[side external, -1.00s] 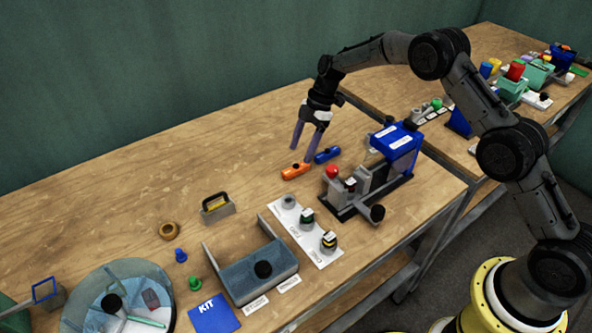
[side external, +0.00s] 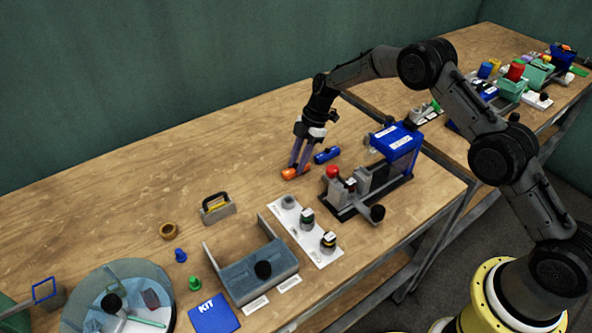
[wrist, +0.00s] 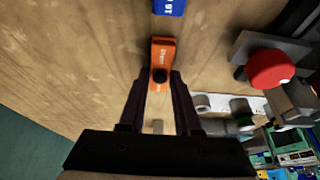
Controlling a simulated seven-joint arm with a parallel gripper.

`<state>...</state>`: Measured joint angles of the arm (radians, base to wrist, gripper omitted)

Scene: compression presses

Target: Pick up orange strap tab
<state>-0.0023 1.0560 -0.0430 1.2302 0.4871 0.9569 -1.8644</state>
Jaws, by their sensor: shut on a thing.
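The orange strap tab (side external: 288,174) lies on the wooden table, left of the press with the blue block. My gripper (side external: 297,168) points down at it with its fingers closed around the tab. In the wrist view the orange tab (wrist: 162,55) sits between the two fingertips (wrist: 160,77), with its dark round knob at the tips. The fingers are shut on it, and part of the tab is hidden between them. The tab appears to be at table level.
A blue tab (side external: 327,155) lies just right of the orange one. The press (side external: 372,190) with a red knob (side external: 333,171) stands close on the right. A white strip (side external: 318,247) with several round parts lies in front.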

